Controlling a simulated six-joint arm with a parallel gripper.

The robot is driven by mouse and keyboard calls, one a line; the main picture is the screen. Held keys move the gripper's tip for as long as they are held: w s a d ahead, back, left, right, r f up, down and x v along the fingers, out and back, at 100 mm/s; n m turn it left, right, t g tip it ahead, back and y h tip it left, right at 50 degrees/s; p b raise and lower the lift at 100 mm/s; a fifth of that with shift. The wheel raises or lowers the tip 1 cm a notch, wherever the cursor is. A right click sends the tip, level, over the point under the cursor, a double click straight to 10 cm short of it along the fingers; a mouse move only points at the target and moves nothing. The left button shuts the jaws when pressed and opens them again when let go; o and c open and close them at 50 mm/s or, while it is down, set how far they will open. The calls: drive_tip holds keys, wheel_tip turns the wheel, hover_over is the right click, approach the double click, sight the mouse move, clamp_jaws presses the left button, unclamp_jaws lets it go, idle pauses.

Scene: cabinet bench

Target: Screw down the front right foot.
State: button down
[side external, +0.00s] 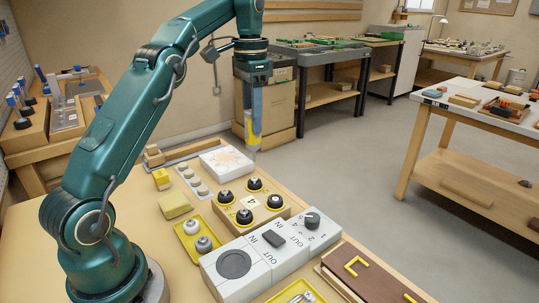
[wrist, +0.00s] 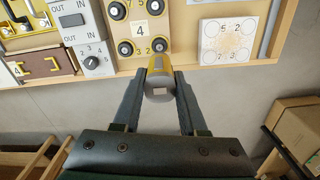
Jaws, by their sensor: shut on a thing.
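A wooden block (side external: 262,217) marked 4 carries several round black feet with yellow rings. One foot (side external: 275,202) sits at its right in the side view, another (side external: 255,184) at its back. The block (wrist: 139,33) also shows in the wrist view.
A white plate (side external: 226,160) with faint circles lies behind the block. Grey switch boxes (side external: 270,250) with a dial stand in front. The bench edge drops to open floor.

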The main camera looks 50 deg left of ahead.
sight(253, 138)
drive_tip(key=shift+f, duration=2.05)
drive_tip(key=shift+f, duration=0.65)
idle(1.2)
drive_tip(key=shift+r, duration=0.15)
drive_tip(key=shift+r, duration=2.9)
